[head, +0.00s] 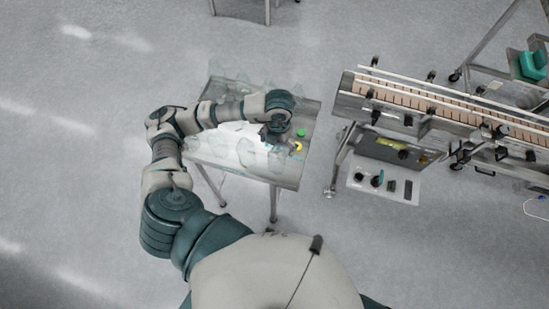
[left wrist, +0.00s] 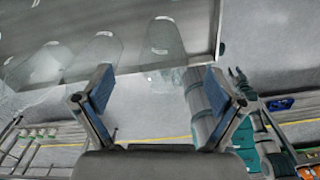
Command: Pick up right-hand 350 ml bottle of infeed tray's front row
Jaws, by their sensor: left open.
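The infeed tray (head: 228,163) is a metal-topped table with faint, clear bottles (head: 248,150) on it. My left arm reaches across it, and my left gripper (head: 277,138) is over its right part. In the left wrist view my left gripper (left wrist: 158,80) is open, with a finger on each side. A clear bottle (left wrist: 168,42) shows ahead, between the two fingers, with a gap on both sides. Two more clear bottles, one nearer (left wrist: 98,50) and one farther left (left wrist: 48,62), show to its left. Their sizes cannot be read. My right gripper is out of view.
A green round piece (head: 301,132) and a yellow one (head: 297,147) are beside my gripper at the tray's right. A conveyor (head: 440,108) with a control panel (head: 385,183) stands to the right, across a floor gap. Open floor (head: 80,170) lies left.

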